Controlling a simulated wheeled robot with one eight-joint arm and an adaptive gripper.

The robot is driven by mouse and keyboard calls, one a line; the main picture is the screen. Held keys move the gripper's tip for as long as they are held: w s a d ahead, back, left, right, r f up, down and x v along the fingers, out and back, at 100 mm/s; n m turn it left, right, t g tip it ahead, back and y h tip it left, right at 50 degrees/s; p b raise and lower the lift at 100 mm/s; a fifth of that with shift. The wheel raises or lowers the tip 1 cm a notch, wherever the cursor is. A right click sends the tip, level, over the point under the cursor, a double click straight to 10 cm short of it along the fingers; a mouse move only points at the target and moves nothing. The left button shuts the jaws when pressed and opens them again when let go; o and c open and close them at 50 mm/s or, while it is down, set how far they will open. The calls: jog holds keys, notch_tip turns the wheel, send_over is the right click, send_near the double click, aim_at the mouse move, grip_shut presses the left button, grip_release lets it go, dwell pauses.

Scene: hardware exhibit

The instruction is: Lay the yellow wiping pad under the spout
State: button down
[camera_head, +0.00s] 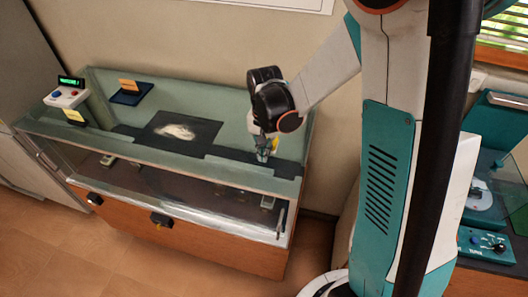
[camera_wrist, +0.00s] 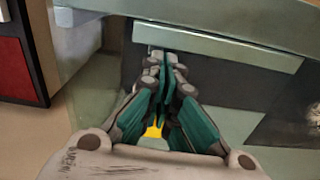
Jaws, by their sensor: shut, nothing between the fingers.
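My gripper (camera_head: 263,155) points down over the right part of the display case's green top in the head view. In the wrist view my gripper (camera_wrist: 165,62) has its teal fingers together, with nothing held at the tips. A small yellow patch (camera_wrist: 153,131) shows between the finger linkages; I cannot tell whether it is the wiping pad or part of the gripper. A small yellow piece (camera_head: 74,116) is at the left end of the case, below a control box; I cannot tell whether it is a pad or a label. I cannot make out a spout.
The green-topped case (camera_head: 150,151) has a glass front and wooden base. A dark square (camera_head: 202,129) with a pale object lies on it. A control box (camera_head: 66,96) and a dark stand with an orange label (camera_head: 129,87) are at its left. A teal bench unit (camera_head: 487,245) stands at right.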

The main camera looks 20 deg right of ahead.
jog(key=w+d, duration=0.2)
jog(key=w, duration=0.1)
jog(key=w+d+b, duration=0.1)
jog(key=w+d, duration=0.2)
jog(key=shift+a, duration=0.1)
